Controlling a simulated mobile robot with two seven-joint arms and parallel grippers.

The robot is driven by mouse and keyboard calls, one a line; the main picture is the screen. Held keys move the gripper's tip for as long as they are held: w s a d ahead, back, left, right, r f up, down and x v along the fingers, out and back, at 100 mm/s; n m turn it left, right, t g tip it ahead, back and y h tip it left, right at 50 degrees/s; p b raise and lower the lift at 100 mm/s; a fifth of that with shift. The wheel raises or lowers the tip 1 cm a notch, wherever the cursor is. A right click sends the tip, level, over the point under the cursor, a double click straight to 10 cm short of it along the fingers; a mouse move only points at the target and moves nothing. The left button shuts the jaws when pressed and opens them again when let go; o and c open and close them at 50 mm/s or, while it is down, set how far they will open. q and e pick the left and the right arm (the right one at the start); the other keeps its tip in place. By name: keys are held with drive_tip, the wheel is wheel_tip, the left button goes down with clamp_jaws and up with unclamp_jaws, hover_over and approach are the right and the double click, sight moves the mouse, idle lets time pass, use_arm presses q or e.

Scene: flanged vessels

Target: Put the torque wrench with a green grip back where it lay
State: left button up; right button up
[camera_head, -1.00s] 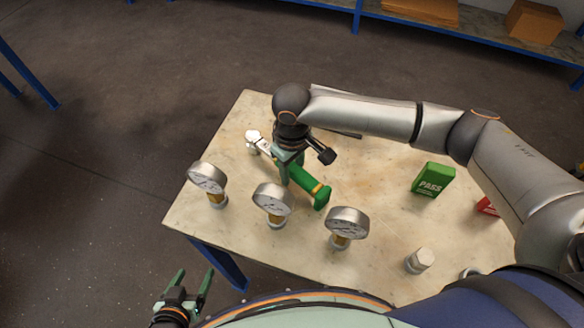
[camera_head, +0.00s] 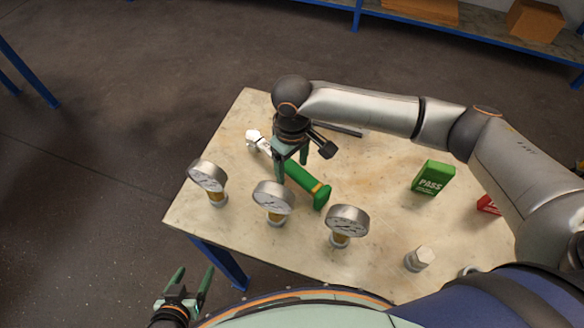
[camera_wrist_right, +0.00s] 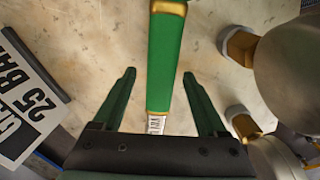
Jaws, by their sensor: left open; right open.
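The torque wrench with a green grip (camera_head: 308,182) lies across the left part of the table, its silver head (camera_head: 256,140) toward the back left. In the right wrist view its green grip (camera_wrist_right: 166,65) runs between the fingertips with a gap on both sides. My right gripper (camera_head: 291,170) is open, fingers down, over the wrench's middle; it hides part of the shaft. It also shows in the right wrist view (camera_wrist_right: 161,82). My left gripper (camera_head: 190,275) is open and empty in front of the table's near left edge.
Three gauges stand along the near side: left (camera_head: 207,178), middle (camera_head: 273,199) and right (camera_head: 346,222). A green PASS block (camera_head: 432,179), a red object (camera_head: 488,206) and a silver fitting (camera_head: 419,258) are to the right. A sign reading 25 BAR (camera_wrist_right: 30,105) is near the right gripper.

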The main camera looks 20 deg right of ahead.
sight(291, 166)
wheel_tip(291, 166, up, 11)
idle(0.3)
drive_tip(key=shift+a+f, duration=0.1)
